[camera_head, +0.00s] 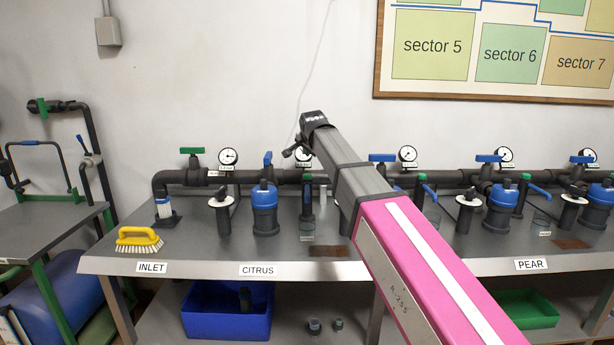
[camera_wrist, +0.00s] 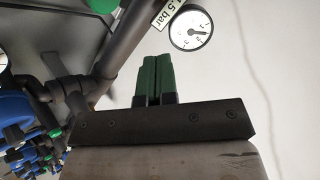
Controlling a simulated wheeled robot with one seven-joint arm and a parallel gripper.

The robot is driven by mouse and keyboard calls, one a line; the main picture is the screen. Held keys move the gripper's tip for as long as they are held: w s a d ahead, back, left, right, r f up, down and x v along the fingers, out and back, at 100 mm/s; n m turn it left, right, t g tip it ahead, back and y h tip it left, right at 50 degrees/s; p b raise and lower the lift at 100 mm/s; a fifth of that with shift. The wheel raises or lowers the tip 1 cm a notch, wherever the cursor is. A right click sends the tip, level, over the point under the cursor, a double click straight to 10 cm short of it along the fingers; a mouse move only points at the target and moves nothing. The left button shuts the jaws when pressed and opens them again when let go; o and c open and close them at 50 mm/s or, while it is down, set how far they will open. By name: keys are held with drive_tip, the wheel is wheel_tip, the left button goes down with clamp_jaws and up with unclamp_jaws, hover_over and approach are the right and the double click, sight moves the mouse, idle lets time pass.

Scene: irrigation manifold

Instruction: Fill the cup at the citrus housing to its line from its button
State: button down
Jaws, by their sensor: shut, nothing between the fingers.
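A black post with a white disc (camera_head: 222,200) stands left of the housing; I cannot tell which part is the button. My gripper (camera_head: 290,152) is raised above and to the right of the housing, apart from it. In the wrist view its green fingers (camera_wrist: 153,78) are shut and empty.
A dark pipe with pressure gauges (camera_head: 228,156) and valves runs along the back. A yellow brush (camera_head: 138,239) lies at the bench's left end. Similar housings stand behind the PEAR label (camera_head: 531,265). A blue crate (camera_head: 227,312) sits on the shelf below. The front bench strip is mostly clear.

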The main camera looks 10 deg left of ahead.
sight(309, 175)
drive_tip(key=shift+f, duration=2.6)
drive_tip(key=shift+f, duration=0.1)
drive_tip(key=shift+f, duration=0.35)
drive_tip(key=shift+f, duration=0.55)
idle(1.0)
drive_tip(key=shift+r, duration=1)
drive_tip(key=shift+r, duration=2.5)
